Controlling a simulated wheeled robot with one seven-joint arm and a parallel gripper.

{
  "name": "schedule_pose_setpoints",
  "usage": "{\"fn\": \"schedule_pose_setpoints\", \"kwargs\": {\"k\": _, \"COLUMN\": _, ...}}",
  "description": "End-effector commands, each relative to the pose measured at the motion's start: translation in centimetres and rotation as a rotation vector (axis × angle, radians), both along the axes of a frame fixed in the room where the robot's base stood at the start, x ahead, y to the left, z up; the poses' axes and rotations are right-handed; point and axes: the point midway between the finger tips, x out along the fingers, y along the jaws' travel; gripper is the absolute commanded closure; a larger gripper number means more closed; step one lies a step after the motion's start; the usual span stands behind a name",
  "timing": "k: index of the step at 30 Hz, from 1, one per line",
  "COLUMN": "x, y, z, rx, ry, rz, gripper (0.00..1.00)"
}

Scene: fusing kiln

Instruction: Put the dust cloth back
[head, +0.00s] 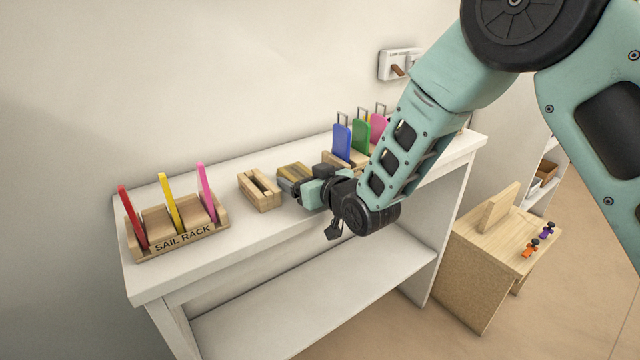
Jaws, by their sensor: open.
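No thing in the head view is plainly a dust cloth. A small yellow-brown item (294,170) lies on the white bench top, partly hidden behind my gripper; I cannot tell whether it is cloth or wood. My gripper (284,187) is open, low over the bench top and pointing left, right beside that item. I cannot tell whether its fingers touch it. A small slotted wooden block (260,191) stands on the bench just left of my gripper.
The sail rack (190,238) at the left holds red, yellow and pink sails. A wooden rack (343,160) with blue, green and pink paddles stands behind my arm. The white bench (240,242) has a clear front edge. A low wooden stand (475,250) is at the right.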

Motion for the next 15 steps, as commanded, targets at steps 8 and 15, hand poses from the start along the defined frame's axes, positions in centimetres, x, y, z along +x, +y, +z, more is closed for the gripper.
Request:
{"fn": "schedule_pose_setpoints", "kwargs": {"k": 8, "x": -4.6, "y": -3.2, "z": 1.0, "rx": 0.000, "ry": -0.001, "rz": -0.001, "gripper": 0.20}}
{"fn": "schedule_pose_setpoints", "kwargs": {"k": 15, "x": -8.0, "y": -5.5, "z": 1.8, "rx": 0.000, "ry": 0.000, "rz": -0.001, "gripper": 0.20}}
